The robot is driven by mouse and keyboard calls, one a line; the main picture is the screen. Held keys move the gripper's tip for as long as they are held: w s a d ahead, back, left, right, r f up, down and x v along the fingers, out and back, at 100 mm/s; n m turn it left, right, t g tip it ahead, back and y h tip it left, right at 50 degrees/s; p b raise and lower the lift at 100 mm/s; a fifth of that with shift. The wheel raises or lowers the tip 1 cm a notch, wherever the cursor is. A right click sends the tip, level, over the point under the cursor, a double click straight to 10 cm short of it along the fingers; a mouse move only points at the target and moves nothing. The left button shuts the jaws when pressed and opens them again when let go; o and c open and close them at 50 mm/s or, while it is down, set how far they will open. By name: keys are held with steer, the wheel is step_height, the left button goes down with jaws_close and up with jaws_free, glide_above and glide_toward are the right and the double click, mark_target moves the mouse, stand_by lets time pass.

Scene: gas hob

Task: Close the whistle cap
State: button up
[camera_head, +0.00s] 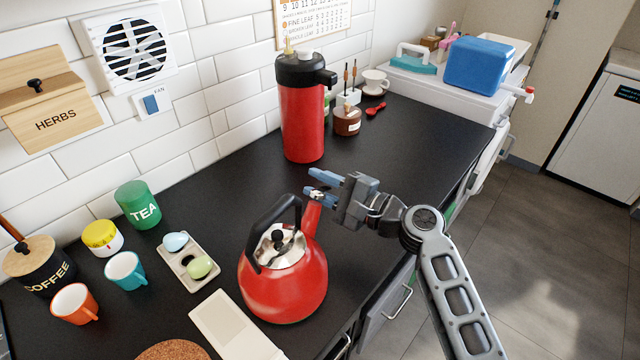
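The red kettle (284,285) stands upright on the black worktop in the lower middle. It has a black arched handle (270,225) and a silver lid with a black knob. Its red spout (311,217) points up and to the right. The whistle cap is at the spout's tip, where my gripper's fingers overlap it, so its position cannot be made out. My gripper (311,183) is at the spout tip, reaching in from the right. Its two blue-grey fingers point left and stand apart, with nothing clearly held between them. Contact with the spout cannot be told.
A tall red flask (302,115) stands behind my gripper. An egg tray (188,262), green tea tin (138,204), teal mug (125,271) and orange mug (74,304) are left of the kettle. A pale flat device (228,325) lies in front. Worktop between kettle and flask is clear.

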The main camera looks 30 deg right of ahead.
steer(key=b+v, duration=0.1)
steer(key=v, duration=0.6)
steer(key=shift+s+d, duration=0.15)
steer(key=shift+s, duration=0.25)
stand_by(0.3)
